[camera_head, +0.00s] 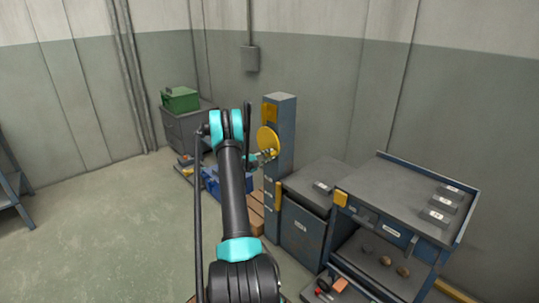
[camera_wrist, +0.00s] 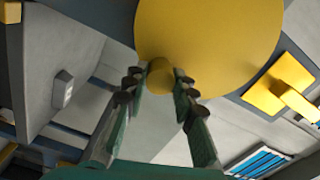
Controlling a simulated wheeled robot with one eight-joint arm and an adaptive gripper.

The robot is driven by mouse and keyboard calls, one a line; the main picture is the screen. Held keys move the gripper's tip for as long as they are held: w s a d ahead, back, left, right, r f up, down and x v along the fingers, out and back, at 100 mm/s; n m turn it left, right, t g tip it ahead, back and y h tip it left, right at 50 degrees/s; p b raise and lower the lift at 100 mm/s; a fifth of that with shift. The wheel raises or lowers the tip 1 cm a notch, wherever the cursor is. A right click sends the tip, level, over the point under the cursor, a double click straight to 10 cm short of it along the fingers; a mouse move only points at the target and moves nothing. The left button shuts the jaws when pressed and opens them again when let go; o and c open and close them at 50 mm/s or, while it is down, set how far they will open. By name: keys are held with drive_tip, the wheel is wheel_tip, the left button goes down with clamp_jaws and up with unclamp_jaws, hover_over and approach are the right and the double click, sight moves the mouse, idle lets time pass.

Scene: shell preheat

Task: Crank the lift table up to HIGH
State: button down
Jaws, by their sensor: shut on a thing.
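A yellow round crank wheel (camera_head: 267,141) is on the side of a blue-grey upright column (camera_head: 284,128). My gripper (camera_head: 268,155) is at the wheel's lower edge. In the wrist view the wheel (camera_wrist: 208,40) fills the top, and its short yellow crank knob (camera_wrist: 160,77) sits between the fingertips of my gripper (camera_wrist: 158,88), which is shut on it. The column has small pale labels and a yellow piece (camera_head: 278,194) low on its side; the labels are too small to read. Which surface is the lift table is not clear; a grey-topped blue unit (camera_head: 315,184) stands right beside the column.
A blue workbench (camera_head: 405,185) with several small labelled blocks stands at the right, with dark lumps on its lower shelf. A green box (camera_head: 180,99) sits on a grey cabinet (camera_head: 184,130) at the back. A blue bin (camera_head: 212,182) is partly behind my arm. The left floor is clear.

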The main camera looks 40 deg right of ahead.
drive_tip(key=shift+w+f+m, duration=0.15)
drive_tip(key=shift+f+m, duration=0.25)
drive_tip(key=shift+m, duration=0.2)
drive_tip(key=c, duration=1.2)
unclamp_jaws()
drive_tip(key=shift+a, duration=0.1)
drive_tip(key=a, duration=0.8)
drive_tip(key=s+a, duration=0.1)
drive_tip(key=a, duration=0.3)
drive_tip(key=shift+w, duration=0.1)
